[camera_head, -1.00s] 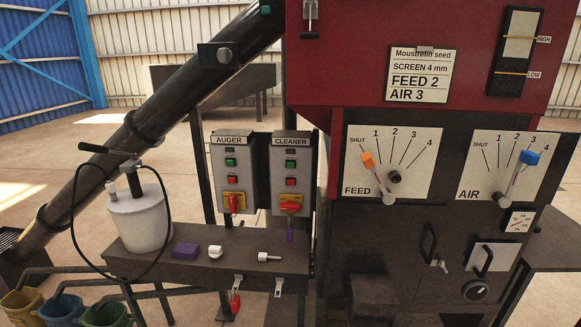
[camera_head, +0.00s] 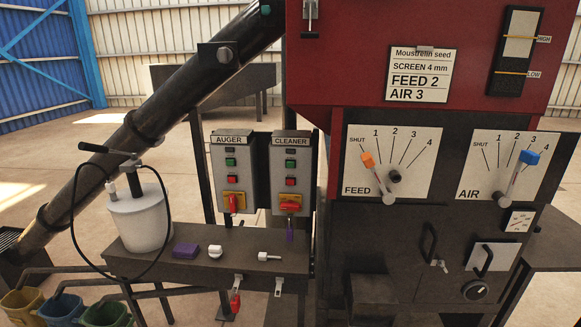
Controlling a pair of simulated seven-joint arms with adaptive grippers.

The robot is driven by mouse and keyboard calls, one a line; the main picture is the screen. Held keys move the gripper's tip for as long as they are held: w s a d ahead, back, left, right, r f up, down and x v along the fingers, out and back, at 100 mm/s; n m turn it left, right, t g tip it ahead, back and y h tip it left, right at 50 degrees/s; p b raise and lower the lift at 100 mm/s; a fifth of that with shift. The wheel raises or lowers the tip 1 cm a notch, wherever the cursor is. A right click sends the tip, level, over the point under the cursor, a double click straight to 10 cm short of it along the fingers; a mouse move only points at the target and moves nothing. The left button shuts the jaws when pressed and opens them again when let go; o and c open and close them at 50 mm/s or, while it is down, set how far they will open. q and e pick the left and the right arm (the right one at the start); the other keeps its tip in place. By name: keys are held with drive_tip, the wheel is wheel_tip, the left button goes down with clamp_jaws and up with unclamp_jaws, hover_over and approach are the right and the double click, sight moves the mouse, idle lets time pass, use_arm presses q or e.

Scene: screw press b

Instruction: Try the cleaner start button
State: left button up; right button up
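The cleaner box (camera_head: 291,152) is a grey switch box on a post at the middle of the head view, labelled CLEANER. Its green button (camera_head: 291,164) sits above a red button (camera_head: 291,181). Below them is a red rotary handle (camera_head: 290,206) on a yellow plate, turned roughly sideways. A narrow purple item (camera_head: 290,231) hangs below this handle; I cannot tell exactly how it is attached. The similar AUGER box (camera_head: 231,153) stands to the left, with its red handle (camera_head: 232,204) roughly upright. Neither of my grippers is in view.
A dark shelf (camera_head: 225,268) below the boxes holds a white pump canister (camera_head: 140,222), a purple block (camera_head: 186,251) and small white pieces. A red padlock (camera_head: 235,304) hangs at its front. The feed lever (camera_head: 367,159) and air lever (camera_head: 529,157) are at right.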

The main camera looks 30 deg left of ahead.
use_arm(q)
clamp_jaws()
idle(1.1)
